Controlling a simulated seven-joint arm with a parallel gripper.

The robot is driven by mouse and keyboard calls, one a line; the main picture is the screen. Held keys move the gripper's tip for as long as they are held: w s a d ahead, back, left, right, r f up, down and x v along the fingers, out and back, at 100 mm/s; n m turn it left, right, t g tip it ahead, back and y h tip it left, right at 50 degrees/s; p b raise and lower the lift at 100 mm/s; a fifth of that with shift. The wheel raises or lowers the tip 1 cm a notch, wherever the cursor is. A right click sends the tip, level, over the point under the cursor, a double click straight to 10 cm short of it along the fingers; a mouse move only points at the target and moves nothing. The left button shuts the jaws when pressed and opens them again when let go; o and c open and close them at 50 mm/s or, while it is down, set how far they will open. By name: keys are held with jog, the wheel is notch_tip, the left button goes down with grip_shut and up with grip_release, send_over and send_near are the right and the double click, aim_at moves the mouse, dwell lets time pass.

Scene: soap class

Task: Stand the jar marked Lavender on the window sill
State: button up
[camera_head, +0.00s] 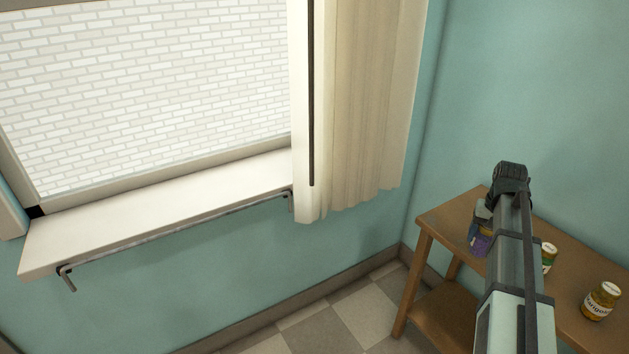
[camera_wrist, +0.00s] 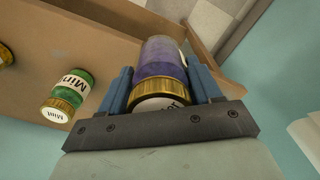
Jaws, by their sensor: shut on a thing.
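A jar with purple contents and a gold lid (camera_wrist: 160,70) is between the fingers of my gripper (camera_wrist: 165,95) in the wrist view. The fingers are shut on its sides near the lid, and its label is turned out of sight. In the head view the purple jar (camera_head: 480,243) shows partly behind my arm, at the left end of the wooden table. I cannot tell whether it touches the table top. The white window sill (camera_head: 170,208) is at the left in the head view, below the window, and its top is bare.
The wooden table (camera_head: 437,222) also holds a green jar (camera_head: 548,258), marked Mint in the wrist view (camera_wrist: 68,97), and an amber jar (camera_head: 600,301) with a partly readable label. A cream curtain (camera_head: 360,110) hangs at the sill's right end, between sill and table.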

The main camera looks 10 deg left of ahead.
jog(key=s+a+f+n, duration=0.2)
jog(key=s+a, duration=0.5)
jog(key=a, duration=0.4)
jog(key=s+a+r+n, duration=0.1)
jog(key=a+r+n, duration=0.5)
jog(key=a, duration=0.7)
jog(key=s+a+r+n, duration=0.1)
jog(key=a+r+n, duration=0.6)
jog(key=a, duration=0.7)
jog(key=s+a+r+n, duration=0.1)
jog(key=a+r+n, duration=0.5)
jog(key=a, duration=0.7)
jog(key=s+a+r+n, duration=0.1)
jog(key=a+n, duration=0.4)
jog(key=a, duration=0.8)
jog(key=a+r+n, duration=0.2)
jog(key=a+n, duration=0.2)
jog(key=a, duration=0.8)
jog(key=s+a+n, duration=0.4)
jog(key=s+a, duration=0.1)
jog(key=a, duration=0.7)
jog(key=s+a+n, duration=0.4)
jog(key=a, duration=0.7)
notch_tip(320, 180, down, 9)
jog(key=shift+f, duration=0.2)
jog(key=shift+f, duration=0.15)
